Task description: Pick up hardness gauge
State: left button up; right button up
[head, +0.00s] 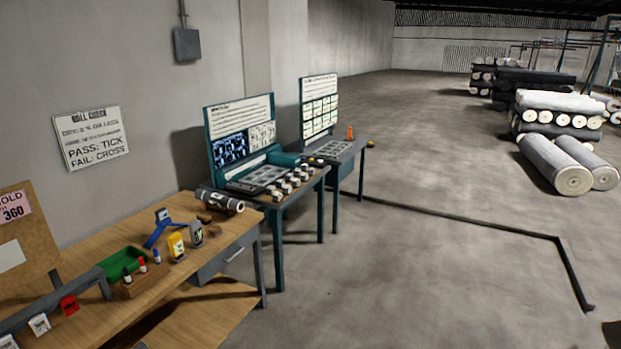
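I cannot tell for certain which item is the hardness gauge. On the wooden bench (215,252) at the lower left stand a blue device on a blue stand (158,230), a yellow hand-sized item (176,246) and a small grey item (196,234), close together near the front edge. They are too small for me to read any marks. Neither of my grippers shows in the head view.
A short grey roll (220,200) lies at the bench's far end. A green tray (122,262) and a wooden marker holder (143,279) sit nearer. Teal stations (278,222) stand beyond. Large rolls (556,163) lie at the right; the middle floor is open.

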aim_at(196, 232)
jog(key=u, duration=0.15)
jog(key=i, duration=1.75)
jog(key=u, duration=1.3)
jog(key=i, duration=1.3)
jog(key=u, duration=0.65)
